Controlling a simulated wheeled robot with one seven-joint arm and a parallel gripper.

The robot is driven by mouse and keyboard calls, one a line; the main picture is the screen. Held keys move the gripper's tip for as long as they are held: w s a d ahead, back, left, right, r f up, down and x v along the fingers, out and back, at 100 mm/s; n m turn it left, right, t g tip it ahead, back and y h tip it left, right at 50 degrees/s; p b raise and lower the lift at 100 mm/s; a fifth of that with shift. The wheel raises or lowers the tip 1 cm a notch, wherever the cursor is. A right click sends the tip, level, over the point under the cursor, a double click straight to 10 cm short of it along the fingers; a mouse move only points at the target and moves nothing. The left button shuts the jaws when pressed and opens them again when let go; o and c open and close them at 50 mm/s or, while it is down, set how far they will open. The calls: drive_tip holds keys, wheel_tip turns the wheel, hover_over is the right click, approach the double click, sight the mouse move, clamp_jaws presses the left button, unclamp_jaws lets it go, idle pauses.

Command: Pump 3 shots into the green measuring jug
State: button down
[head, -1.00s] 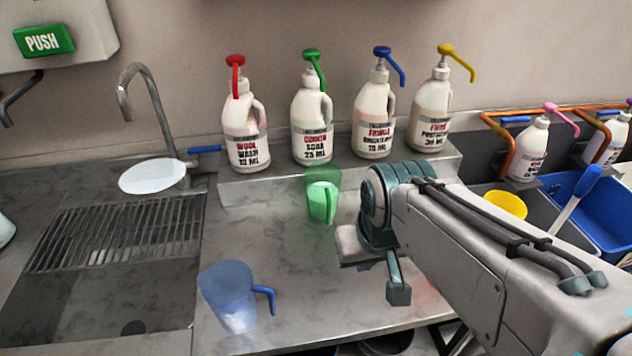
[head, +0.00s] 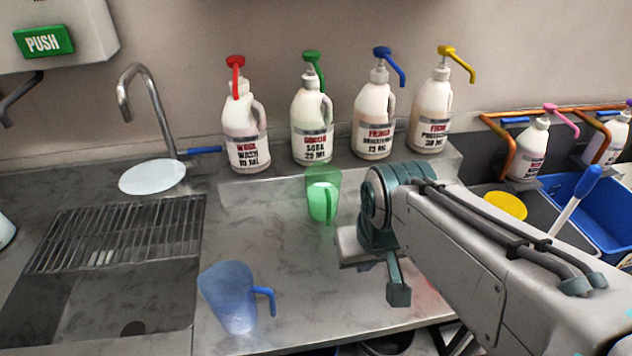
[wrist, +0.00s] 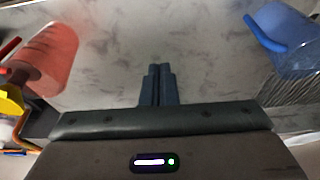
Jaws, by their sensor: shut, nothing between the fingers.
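The green measuring jug (head: 322,200) is translucent and stands upright on the steel counter, just in front of the raised shelf, below the green-pump bottle (head: 312,128). Beside that bottle stand a red-pump bottle (head: 245,130), a blue-pump bottle (head: 373,118) and a yellow-pump bottle (head: 431,115). All pump heads look raised. My gripper (wrist: 157,72) is shut and empty above the counter, apart from the bottles and the green jug.
A blue jug (head: 230,300) stands at the counter's front left, beside the sink grate (head: 120,235). A red jug (wrist: 50,55) shows in the wrist view. A tap (head: 150,100) rises at left. More bottles and a blue bin (head: 590,215) are at right.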

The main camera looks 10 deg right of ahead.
drive_tip(key=w+r+t+p, duration=0.3)
drive_tip(key=w+r+t, duration=0.2)
drive_tip(key=w+r, duration=2.8)
drive_tip(key=w, duration=0.4)
drive_tip(key=shift+w+a+t, duration=0.15)
drive_tip(key=shift+a+t, duration=0.2)
drive_tip(key=shift+t, duration=0.05)
drive_tip(key=p, duration=0.2)
approach(311, 50)
drive_tip(key=w, duration=0.3)
drive_tip(key=shift+w+a+r, duration=0.1)
drive_tip(key=shift+w, duration=0.15)
drive_tip(key=shift+w+f, duration=0.25)
drive_tip(key=shift+f, duration=0.95)
drive_tip(key=shift+s+f, duration=0.15)
drive_tip(key=shift+f, duration=0.85)
